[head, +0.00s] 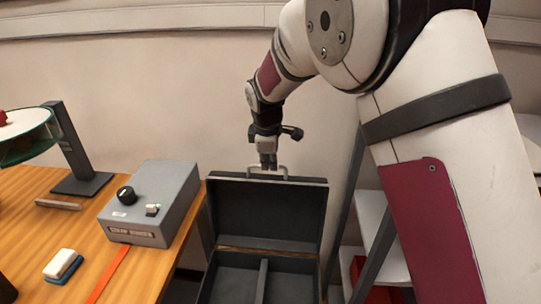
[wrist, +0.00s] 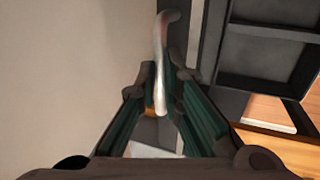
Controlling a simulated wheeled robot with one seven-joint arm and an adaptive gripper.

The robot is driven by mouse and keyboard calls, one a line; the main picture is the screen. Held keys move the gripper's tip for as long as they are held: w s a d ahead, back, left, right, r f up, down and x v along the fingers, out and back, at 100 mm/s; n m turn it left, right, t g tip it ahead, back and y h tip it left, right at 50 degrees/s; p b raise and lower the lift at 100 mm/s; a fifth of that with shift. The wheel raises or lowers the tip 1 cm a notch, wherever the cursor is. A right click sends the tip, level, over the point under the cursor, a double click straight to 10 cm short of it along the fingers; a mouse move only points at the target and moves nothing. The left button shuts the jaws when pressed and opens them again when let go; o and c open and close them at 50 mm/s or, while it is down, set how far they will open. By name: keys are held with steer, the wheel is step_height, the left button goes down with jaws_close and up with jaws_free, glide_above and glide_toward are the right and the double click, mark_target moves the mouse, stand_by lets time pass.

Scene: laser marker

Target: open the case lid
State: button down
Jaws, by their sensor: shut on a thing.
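The dark case (head: 262,255) stands at the lower middle of the head view, right of the wooden table. Its lid (head: 266,210) is raised about upright, and the divided inside of the case shows. A light metal handle (head: 284,172) sits on the lid's top edge. My gripper (head: 268,166) is at that edge, shut on the handle. In the wrist view the handle (wrist: 160,60) runs between the fingers (wrist: 162,100), with the open case to the right.
The wooden table (head: 25,215) holds a grey control box (head: 152,204), a white and blue block (head: 63,266) and a dark stand (head: 75,150). A wall is behind the lid. A shelf rack (head: 372,225) stands to the right.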

mark_target(269, 183)
steer(key=s+p, duration=0.1)
steer(key=s, duration=0.3)
steer(key=shift+f, duration=0.1)
steer(key=c, duration=1.8)
jaws_free()
steer(key=shift+f, duration=0.1)
steer(key=shift+o, duration=0.6)
steer(key=shift+w+a, duration=0.1)
steer(key=shift+r, duration=0.25)
